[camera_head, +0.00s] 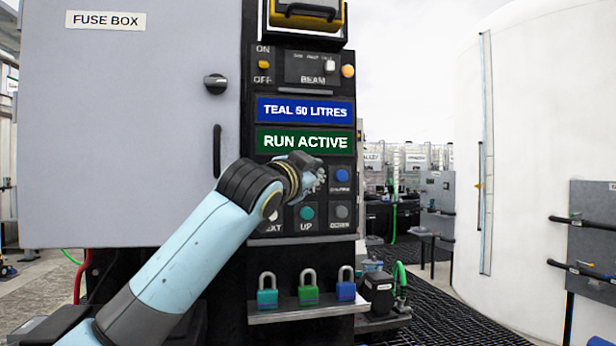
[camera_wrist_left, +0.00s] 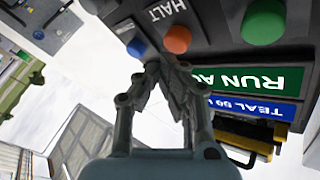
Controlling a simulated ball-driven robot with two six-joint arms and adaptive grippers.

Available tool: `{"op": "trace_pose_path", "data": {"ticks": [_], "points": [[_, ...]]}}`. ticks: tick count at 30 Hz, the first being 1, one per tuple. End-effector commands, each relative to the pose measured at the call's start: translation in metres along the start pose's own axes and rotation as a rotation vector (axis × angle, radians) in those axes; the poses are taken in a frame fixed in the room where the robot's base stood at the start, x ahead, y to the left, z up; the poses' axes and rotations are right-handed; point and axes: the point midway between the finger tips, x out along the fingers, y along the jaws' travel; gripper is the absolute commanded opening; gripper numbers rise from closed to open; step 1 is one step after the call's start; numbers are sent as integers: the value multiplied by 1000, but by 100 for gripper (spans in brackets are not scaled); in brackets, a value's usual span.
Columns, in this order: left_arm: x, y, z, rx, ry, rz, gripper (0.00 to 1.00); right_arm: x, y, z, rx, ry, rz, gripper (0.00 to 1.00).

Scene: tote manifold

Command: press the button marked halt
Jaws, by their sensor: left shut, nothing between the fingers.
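The button marked halt is an orange round button (camera_wrist_left: 178,39) beside the white HALT label (camera_wrist_left: 165,11) in the left wrist view, which sees the panel upside down. In the head view my left gripper (camera_head: 318,176) hides this button. My left gripper (camera_wrist_left: 158,63) is shut and empty, its fingertips close to the orange button and the blue button. I cannot tell whether they touch the panel. The blue button (camera_head: 342,175) sits just right of the gripper in the head view and also shows in the wrist view (camera_wrist_left: 137,47). My right gripper is not in view.
A green RUN ACTIVE sign (camera_head: 305,142) and a blue TEAL 50 LITRES sign (camera_head: 305,110) sit above the buttons. Below are a teal button (camera_head: 306,213), a grey button (camera_head: 341,212) and padlocks on a shelf (camera_head: 300,313). The fuse box (camera_head: 130,150) stands left.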

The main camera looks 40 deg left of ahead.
Motion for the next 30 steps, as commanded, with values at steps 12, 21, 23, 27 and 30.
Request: {"op": "trace_pose_path", "data": {"ticks": [12,21,23,27,30], "points": [[3,-2,2,0,0,0,0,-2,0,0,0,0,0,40],[5,-3,2,1,0,0,0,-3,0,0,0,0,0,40],[6,-4,3,1,1,0,0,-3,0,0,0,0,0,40],[7,-4,3,1,1,-1,0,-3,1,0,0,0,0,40],[8,-5,4,1,1,-1,0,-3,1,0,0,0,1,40]]}}
